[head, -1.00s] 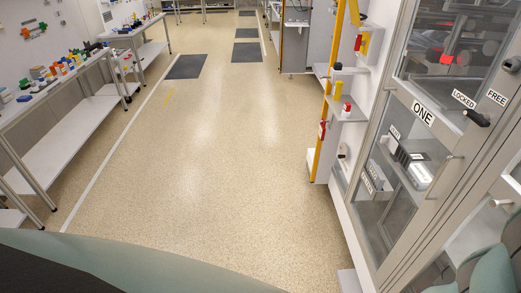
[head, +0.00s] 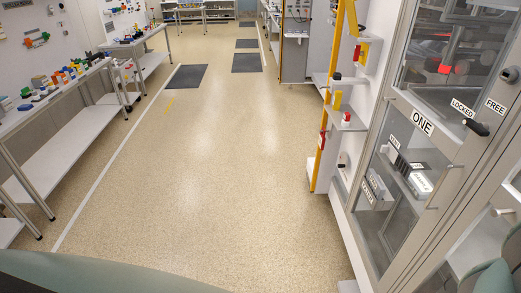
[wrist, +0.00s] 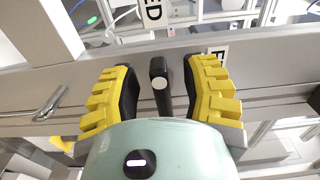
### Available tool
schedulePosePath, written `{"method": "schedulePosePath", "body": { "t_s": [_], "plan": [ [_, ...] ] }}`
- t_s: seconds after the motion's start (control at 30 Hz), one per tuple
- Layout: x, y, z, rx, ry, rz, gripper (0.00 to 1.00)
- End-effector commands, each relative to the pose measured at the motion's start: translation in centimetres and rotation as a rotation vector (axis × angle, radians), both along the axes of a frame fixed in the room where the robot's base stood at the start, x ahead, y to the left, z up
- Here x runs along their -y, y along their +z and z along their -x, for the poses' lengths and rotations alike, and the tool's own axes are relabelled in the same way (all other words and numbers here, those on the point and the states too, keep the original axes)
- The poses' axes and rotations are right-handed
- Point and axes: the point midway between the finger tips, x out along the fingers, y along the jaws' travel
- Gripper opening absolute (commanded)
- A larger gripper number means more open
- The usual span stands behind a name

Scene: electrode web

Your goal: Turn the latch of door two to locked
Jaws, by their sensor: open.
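In the wrist view, a black latch handle (wrist: 158,88) with a light round end sits on a grey door frame. My gripper (wrist: 161,66) is open, with one yellow-ribbed finger on each side of the handle and a gap to each. In the head view, a black latch (head: 476,127) is on the door labelled ONE (head: 421,123), between the LOCKED (head: 462,107) and FREE (head: 495,107) labels. No label reading TWO shows, and my gripper is outside the head view.
Glass-fronted cabinet doors fill the right side, with a pale door handle (head: 502,212) at the right edge. A shelf unit with a yellow post (head: 335,95) stands beyond. Workbenches (head: 58,95) line the left wall. The speckled floor (head: 210,170) between is clear.

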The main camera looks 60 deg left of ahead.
Motion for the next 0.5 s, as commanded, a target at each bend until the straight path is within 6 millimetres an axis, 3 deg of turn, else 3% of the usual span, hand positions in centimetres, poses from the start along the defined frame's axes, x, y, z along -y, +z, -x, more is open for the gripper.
{"method": "schedulePosePath", "body": {
  "t_s": [0.23,0.5],
  "plan": [
    [-0.6,-0.1,1.2,-0.001,-0.003,-0.003,0.45],
    [-2.9,-0.2,5.1,-0.002,-0.008,-0.004,0.45]
  ]
}}
